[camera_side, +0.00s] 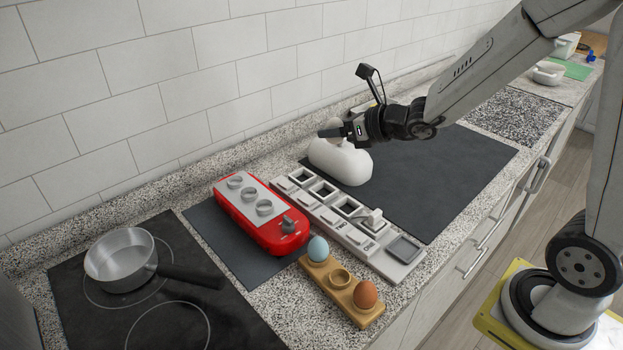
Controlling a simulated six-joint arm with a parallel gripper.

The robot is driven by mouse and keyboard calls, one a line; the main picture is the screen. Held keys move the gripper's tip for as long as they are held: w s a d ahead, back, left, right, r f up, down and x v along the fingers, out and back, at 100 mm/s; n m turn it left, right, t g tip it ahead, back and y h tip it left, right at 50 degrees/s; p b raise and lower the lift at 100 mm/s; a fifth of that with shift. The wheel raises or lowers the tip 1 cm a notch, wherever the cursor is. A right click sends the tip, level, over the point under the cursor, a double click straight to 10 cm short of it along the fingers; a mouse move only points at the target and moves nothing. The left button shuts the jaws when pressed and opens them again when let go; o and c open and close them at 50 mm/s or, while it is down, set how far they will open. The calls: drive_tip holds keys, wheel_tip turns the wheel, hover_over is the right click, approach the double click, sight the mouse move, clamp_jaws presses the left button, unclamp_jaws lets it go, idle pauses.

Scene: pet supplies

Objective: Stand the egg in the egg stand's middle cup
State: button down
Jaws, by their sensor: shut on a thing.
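The wooden egg stand (342,293) sits on the counter at the front. A blue egg (318,249) stands in its far left cup and a brown egg (365,295) in its near right cup. Its middle cup (340,278) is empty. My gripper (331,131) is shut, up at the back of the counter, well away from the stand. A small pale shape at its fingertips looks like a white egg (335,123), mostly hidden by the fingers. The gripper is just above or behind a large white rounded object; I cannot tell if they touch.
The white rounded object (343,164) stands on a dark mat (440,180). A red box with knobs (262,214) and a long white tray with compartments (345,232) lie between it and the stand. A saucepan (122,262) is on the hob at left. The dark mat's right side is clear.

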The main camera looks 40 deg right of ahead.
drive_tip(key=shift+a, duration=0.1)
drive_tip(key=shift+s+a+f+n+y, duration=0.1)
drive_tip(key=shift+a+f+n+y, duration=0.3)
drive_tip(key=shift+a+y, duration=0.1)
drive_tip(key=s+a+f+n+g+y, duration=0.5)
drive_tip(key=a+f+n+y, duration=0.1)
drive_tip(key=a+n, duration=0.15)
drive_tip(key=n+g+y, duration=0.3)
drive_tip(key=n+g, duration=0.3)
drive_tip(key=g, duration=0.2)
hover_over(339, 281)
wheel_tip(339, 281, down, 3)
drive_tip(key=shift+f, duration=0.1)
drive_tip(key=shift+f, duration=0.1)
drive_tip(key=shift+f, duration=2.1)
drive_tip(key=shift+f, duration=1.8)
